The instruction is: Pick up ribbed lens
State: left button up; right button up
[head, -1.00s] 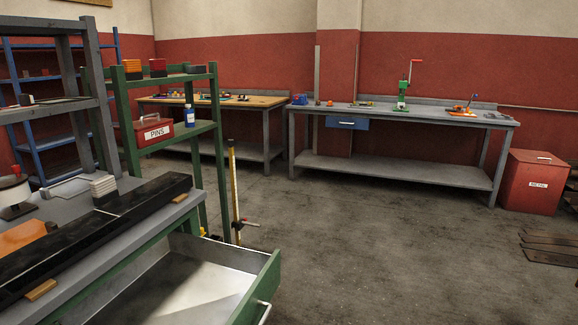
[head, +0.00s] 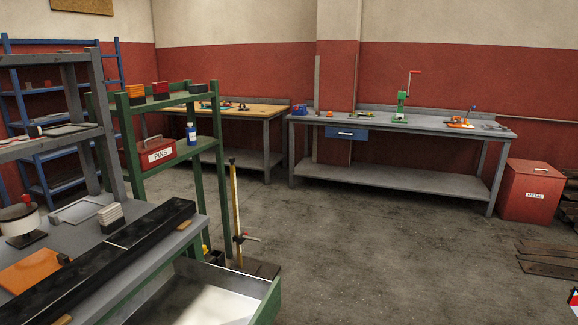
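I cannot make out with certainty which thing is the ribbed lens. On the top shelf of the green rack stand an orange-red block with ridged-looking sides (head: 135,91) and a red block (head: 160,88); both are small in the head view, and I cannot tell whether either is a lens. Neither of my grippers can be recognised. A small red, white and dark piece (head: 573,301) shows at the bottom right edge; I cannot tell what it is.
The green rack (head: 221,205) stands beside the grey workbench (head: 85,232) at left. An open drawer (head: 266,300) juts out at the lower left. A grey table (head: 400,180) and a red METAL bin (head: 535,195) stand farther back. The middle floor (head: 370,250) is clear.

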aim_at(16, 279)
jog(key=u, duration=1.5)
jog(key=i+j+u, duration=0.1)
jog(key=i+u, duration=0.15)
jog(key=i, duration=0.1)
